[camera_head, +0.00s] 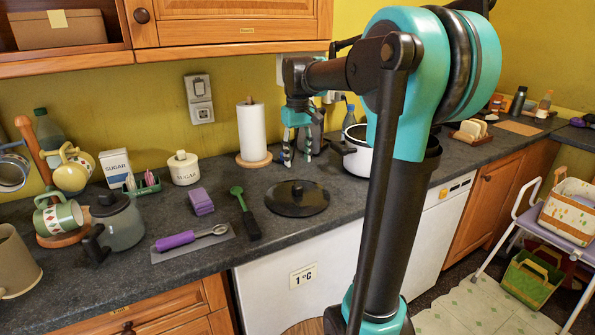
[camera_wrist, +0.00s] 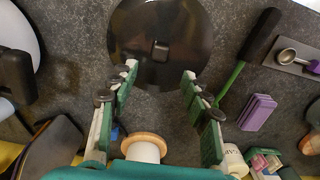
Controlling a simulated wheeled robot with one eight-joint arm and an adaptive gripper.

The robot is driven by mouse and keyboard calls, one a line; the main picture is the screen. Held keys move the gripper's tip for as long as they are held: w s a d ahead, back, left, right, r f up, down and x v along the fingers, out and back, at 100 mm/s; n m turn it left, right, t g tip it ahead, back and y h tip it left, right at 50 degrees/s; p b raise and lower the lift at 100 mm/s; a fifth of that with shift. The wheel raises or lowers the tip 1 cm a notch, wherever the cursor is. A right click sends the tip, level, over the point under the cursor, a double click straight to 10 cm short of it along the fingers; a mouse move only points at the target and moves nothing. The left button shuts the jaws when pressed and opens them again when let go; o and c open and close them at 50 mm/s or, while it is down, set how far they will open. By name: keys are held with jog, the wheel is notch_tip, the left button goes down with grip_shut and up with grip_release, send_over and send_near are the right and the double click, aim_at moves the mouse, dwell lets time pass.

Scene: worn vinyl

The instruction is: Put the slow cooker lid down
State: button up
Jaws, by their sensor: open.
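The slow cooker lid (camera_head: 297,203) is a dark, glossy disc with a small black knob. It lies flat on the dark grey countertop, knob up, near the front edge. It also shows at the top of the wrist view (camera_wrist: 150,22). My gripper (camera_head: 297,157) is open and empty. It hangs above the counter behind the lid, fingers pointing down. In the wrist view the fingertips (camera_wrist: 159,74) are apart, with the knob beyond them and nothing between them.
A white pot (camera_head: 357,160) with black handles stands right of the lid. A green-and-black utensil (camera_head: 246,214) and a purple sponge stack (camera_head: 201,202) lie to its left. A paper towel roll (camera_head: 252,132) stands behind. A purple-handled spoon (camera_head: 188,238) lies farther left.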

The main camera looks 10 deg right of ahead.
jog(key=shift+r, duration=1.05)
dwell(0.5)
